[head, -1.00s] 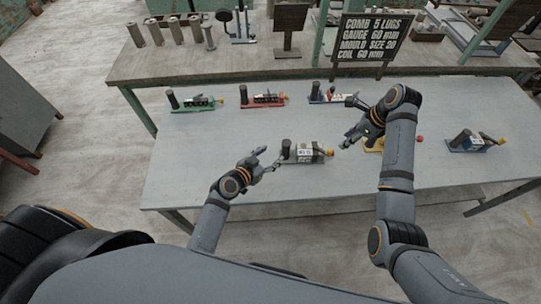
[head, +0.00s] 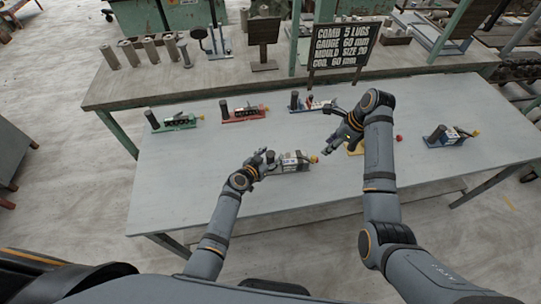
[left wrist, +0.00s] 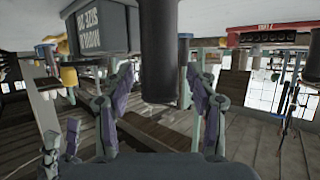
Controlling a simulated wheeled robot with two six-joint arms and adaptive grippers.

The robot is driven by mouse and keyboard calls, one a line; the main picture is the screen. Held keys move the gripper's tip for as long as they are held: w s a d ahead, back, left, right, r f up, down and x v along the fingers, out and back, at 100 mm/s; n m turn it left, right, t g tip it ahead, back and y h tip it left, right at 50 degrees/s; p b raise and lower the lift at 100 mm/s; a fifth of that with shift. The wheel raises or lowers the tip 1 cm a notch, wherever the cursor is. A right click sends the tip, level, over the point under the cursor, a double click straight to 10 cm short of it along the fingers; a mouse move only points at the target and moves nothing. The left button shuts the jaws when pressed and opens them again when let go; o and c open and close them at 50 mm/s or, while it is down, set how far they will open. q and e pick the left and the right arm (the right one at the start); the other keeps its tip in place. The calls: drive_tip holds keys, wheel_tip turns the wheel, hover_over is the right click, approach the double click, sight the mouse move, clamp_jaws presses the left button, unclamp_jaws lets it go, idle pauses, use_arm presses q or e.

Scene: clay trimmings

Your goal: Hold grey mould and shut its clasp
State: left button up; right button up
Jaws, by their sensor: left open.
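The grey mould (head: 293,163) lies on the pale table with a dark upright post at its left end and a yellow knob (head: 313,158) at its right end. My left gripper (head: 263,161) is at the post end. In the left wrist view, which looks upside down, the dark post (left wrist: 158,55) stands between the two spread fingers of my left gripper (left wrist: 160,85), with gaps showing beside it. The mould's lettered block (left wrist: 97,32) is at upper left there. My right gripper (head: 334,147) hovers right of the grey mould; its opening is unclear. The clasp's state is too small to tell.
A yellow mould (head: 355,149) is partly hidden behind my right arm. Green (head: 175,123), red (head: 243,114) and blue (head: 447,137) moulds stand around, with another blue one (head: 312,105) behind. A sign (head: 342,45) stands on the rear bench. The table's front left is clear.

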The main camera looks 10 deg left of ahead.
use_arm(q)
drive_tip(key=shift+c, duration=0.2)
clamp_jaws()
use_arm(e)
drive_tip(key=shift+o, duration=0.6)
drive_tip(key=shift+f, duration=0.1)
drive_tip(key=m+t, duration=1)
drive_tip(key=t, duration=0.1)
approach(315, 160)
drive_tip(key=shift+y, duration=0.3)
drive_tip(key=x, duration=1.1)
drive_tip(key=shift+d, duration=0.15)
